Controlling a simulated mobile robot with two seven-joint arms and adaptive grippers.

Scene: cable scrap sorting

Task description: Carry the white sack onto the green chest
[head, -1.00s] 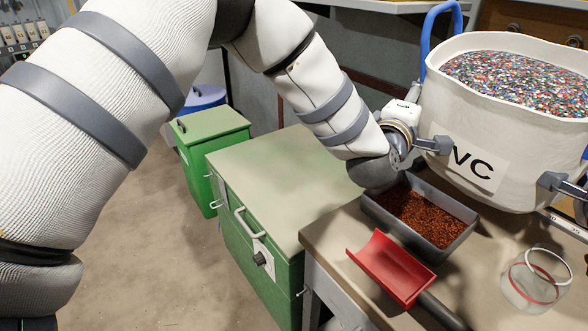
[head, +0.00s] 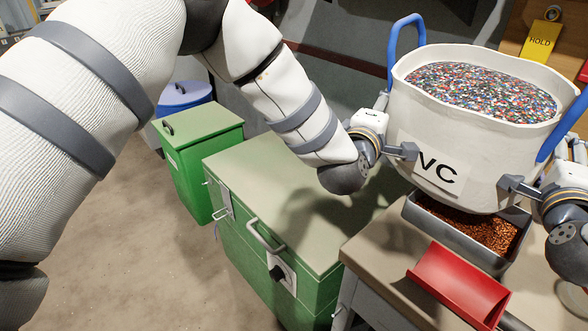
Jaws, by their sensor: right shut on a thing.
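The white sack (head: 415,120) is full of multicoloured granules, with blue handles and a label reading "VC". It is upright, over the right-hand table's left part. My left gripper (head: 397,125) is at its left side, one finger against the front and one farther back near a blue handle. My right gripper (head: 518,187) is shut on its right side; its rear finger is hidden. The green chest (head: 290,170) is left of the sack, with a bare pale lid, a front handle and latches. My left arm's shadow falls on the lid.
A grey tray of reddish-brown granules (head: 490,235) is below the sack on the table (head: 375,250), near a red scoop (head: 460,285). A smaller green bin (head: 205,135) and a blue-lidded drum (head: 185,95) stand behind the chest. Floor at left is clear.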

